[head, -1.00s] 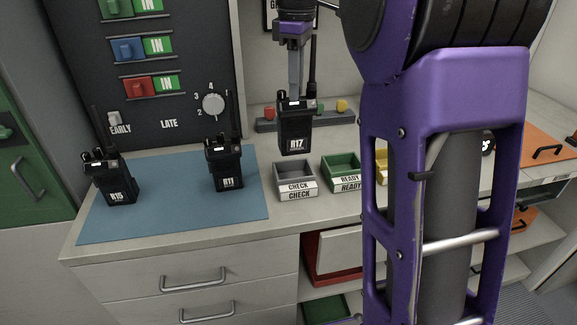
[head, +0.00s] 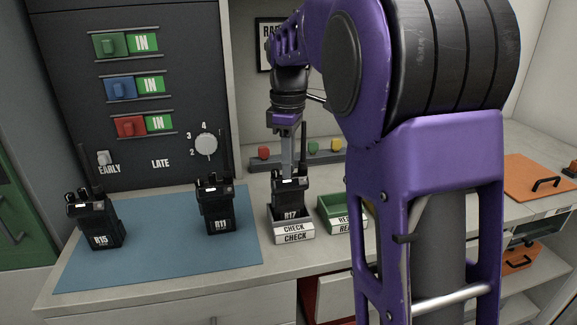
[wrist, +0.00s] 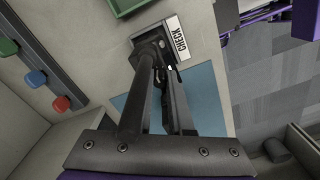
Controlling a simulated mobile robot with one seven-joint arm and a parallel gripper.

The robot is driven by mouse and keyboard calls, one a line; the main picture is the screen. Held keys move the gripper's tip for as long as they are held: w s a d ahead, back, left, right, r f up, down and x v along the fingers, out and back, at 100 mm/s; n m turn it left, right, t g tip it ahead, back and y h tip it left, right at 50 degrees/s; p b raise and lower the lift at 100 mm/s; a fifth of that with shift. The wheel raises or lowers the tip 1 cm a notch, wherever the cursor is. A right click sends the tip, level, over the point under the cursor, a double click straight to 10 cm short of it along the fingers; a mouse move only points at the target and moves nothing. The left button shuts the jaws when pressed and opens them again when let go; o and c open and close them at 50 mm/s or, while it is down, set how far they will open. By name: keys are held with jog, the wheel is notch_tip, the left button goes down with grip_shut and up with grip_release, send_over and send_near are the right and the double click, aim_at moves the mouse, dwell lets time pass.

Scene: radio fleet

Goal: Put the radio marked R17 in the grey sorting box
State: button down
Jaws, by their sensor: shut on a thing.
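The radio marked R17 (head: 292,200) is black with a tall antenna. It is upright, with its lower part inside the grey sorting box (head: 293,237) labelled CHECK. The box's front wall hides the radio's bottom, so I cannot tell whether it touches the floor. My gripper (head: 288,176) is above the box and shut on the top of the radio. In the wrist view the fingers (wrist: 160,115) reach down to the radio, and the box's CHECK label (wrist: 175,38) shows beside it.
A green box (head: 335,215) labelled READY stands just right of the grey box, partly behind my arm. Radios R15 (head: 97,222) and R11 (head: 216,207) stand on the blue mat (head: 155,240) to the left. A rail with coloured knobs (head: 295,160) lies behind.

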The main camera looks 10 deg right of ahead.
jog(key=c, duration=1.3)
grip_release()
jog(key=shift+f, duration=0.1)
jog(key=o, duration=0.5)
notch_tip(320, 180, up, 12)
jog(key=p, duration=0.3)
jog(key=shift+r, duration=0.2)
